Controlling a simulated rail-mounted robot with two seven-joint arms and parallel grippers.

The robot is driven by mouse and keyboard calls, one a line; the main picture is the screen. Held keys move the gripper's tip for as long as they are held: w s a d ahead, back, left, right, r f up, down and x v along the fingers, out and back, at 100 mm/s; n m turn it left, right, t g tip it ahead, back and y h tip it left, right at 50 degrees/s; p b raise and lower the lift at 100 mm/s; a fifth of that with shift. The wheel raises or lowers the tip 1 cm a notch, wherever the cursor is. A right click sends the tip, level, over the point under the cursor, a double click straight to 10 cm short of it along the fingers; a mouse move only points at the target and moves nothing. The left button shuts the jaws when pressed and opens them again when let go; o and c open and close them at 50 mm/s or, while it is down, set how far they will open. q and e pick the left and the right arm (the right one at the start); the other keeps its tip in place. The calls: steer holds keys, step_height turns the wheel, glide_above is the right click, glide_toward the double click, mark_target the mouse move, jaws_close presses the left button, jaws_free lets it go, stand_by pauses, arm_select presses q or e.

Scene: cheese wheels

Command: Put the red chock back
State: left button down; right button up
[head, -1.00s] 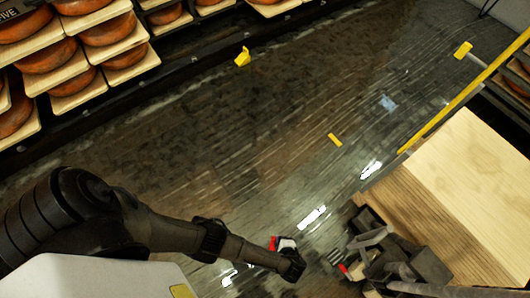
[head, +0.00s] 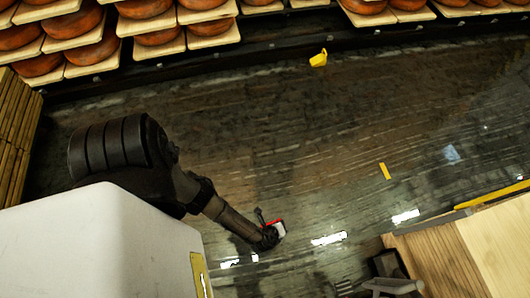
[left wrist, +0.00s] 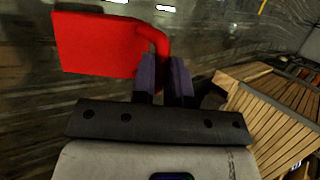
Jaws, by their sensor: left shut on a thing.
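The red chock (left wrist: 95,42) is a flat red block with a bent red rod at its right side in the left wrist view. My left gripper (left wrist: 165,62) is shut on this rod between its two dark fingers, and the block stands out to the left of them. In the head view only a small red part of the chock (head: 277,222) shows beside my left gripper (head: 268,236), which is over the dark floor. My right gripper cannot be made out.
Racks with cheese wheels (head: 90,52) on boards line the back. A yellow piece (head: 319,58) and a yellow strip (head: 384,171) lie on the dark floor. A wooden-topped piece (head: 440,258) stands at lower right. Slatted wood (left wrist: 275,110) shows at right in the wrist view.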

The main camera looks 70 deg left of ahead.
arm_select(q)
steer(key=s+a+f+b, duration=0.2)
steer(key=s+a+f, duration=0.1)
steer(key=shift+s+a, duration=0.2)
steer(key=shift+s, duration=0.05)
steer(key=f+b, duration=0.2)
steer(key=f, duration=0.1)
steer(key=s+a+f+b, duration=0.1)
steer(key=b, duration=0.1)
steer(key=shift+f, duration=0.35)
steer(key=c, duration=1.1)
jaws_free()
steer(key=shift+c, duration=0.2)
